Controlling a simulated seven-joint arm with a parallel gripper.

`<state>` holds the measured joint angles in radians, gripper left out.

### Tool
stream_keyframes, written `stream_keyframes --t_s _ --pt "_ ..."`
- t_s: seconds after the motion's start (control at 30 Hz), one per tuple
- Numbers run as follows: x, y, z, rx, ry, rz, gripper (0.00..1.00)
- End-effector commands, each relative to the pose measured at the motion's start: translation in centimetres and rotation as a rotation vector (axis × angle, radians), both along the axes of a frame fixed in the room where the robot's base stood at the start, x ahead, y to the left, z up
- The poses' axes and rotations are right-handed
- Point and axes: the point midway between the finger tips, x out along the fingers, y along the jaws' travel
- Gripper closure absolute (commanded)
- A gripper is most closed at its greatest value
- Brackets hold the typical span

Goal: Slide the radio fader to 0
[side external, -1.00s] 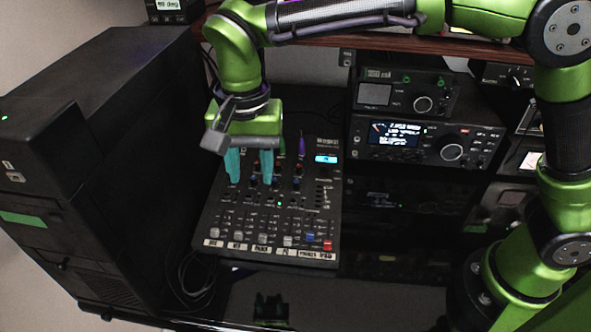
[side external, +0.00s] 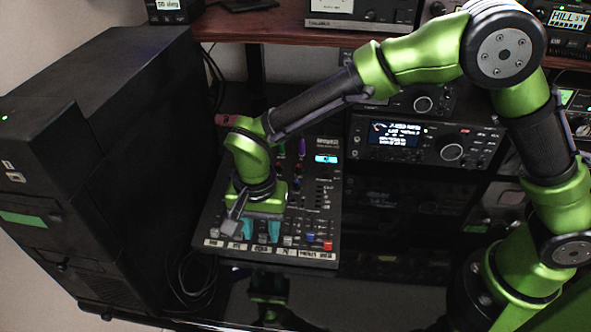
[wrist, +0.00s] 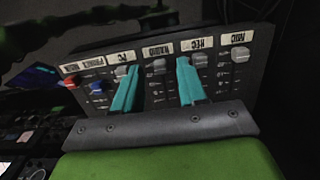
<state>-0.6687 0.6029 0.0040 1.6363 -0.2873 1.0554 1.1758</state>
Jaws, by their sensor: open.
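The mixer (side external: 325,215) is a dark panel with a row of faders along its front edge. In the wrist view its labels are upside down, and the RADIO label (wrist: 155,50) is near the middle. The radio fader's grey cap (wrist: 159,65) shows just short of that label, near the front end of its track. My gripper (wrist: 158,68) is open, its two teal fingers straddling the radio fader column. In the side view my gripper (side external: 261,230) is low over the front fader row; whether the fingers touch the cap cannot be told.
Neighbouring grey caps stand close by: PC (wrist: 121,71) and MIC (wrist: 240,54). Blue (wrist: 96,87) and red (wrist: 70,82) caps are further left in the wrist view. A black computer tower (side external: 90,160) stands left of the mixer, and radios (side external: 400,140) stand to its right.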

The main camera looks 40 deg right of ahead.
Motion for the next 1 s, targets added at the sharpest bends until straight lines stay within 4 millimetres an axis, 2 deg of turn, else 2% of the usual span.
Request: stream_keyframes --t_s 0.17,0.43,0.47,0.73,1.0 --pt "-0.03 -0.04 -1.27 0.0 0.001 -0.001 0.58" --pt "-0.03 -0.01 -1.39 0.001 0.001 -0.001 0.58" --pt "-0.03 -0.01 -1.39 0.001 0.001 -0.001 0.6" --pt "-0.02 -0.01 -1.35 0.001 0.001 0.0 1.0" --pt "-0.01 -0.01 -1.32 0.001 0.001 0.0 1.0"
